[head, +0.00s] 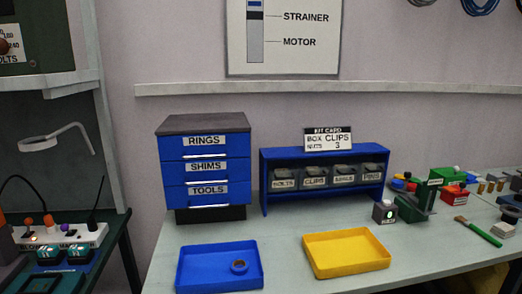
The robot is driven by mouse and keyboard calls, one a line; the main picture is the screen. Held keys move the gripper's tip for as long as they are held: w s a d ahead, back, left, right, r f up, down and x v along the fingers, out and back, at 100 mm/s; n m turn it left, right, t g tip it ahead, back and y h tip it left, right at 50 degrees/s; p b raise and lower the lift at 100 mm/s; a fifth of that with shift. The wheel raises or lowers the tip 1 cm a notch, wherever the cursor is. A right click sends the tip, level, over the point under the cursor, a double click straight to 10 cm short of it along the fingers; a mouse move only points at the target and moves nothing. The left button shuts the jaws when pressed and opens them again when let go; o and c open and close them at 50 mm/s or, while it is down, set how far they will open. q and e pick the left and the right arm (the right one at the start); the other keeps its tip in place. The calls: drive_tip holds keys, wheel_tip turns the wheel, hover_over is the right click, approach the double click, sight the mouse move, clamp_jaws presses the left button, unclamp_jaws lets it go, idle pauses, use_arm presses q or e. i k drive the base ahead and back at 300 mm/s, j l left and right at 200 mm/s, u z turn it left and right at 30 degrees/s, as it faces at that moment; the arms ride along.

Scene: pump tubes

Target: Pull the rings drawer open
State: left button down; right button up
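A small blue drawer cabinet (203,168) with a dark grey top stands at the back left of the light table. Its top drawer is the rings drawer (219,146), labelled RINGS, with a pale bar handle (205,156) along its lower edge. The rings drawer looks shut, flush with the SHIMS drawer (221,170) and the TOOLS drawer (222,192) below it. Neither of my grippers is in the head view.
A blue rack (264,182) of labelled bins stands right of the cabinet.

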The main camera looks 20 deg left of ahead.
sight(227, 145)
drive_tip(key=i+l+u, duration=0.1)
drive_tip(key=u, duration=0.85)
drive_tip(key=i, duration=0.05)
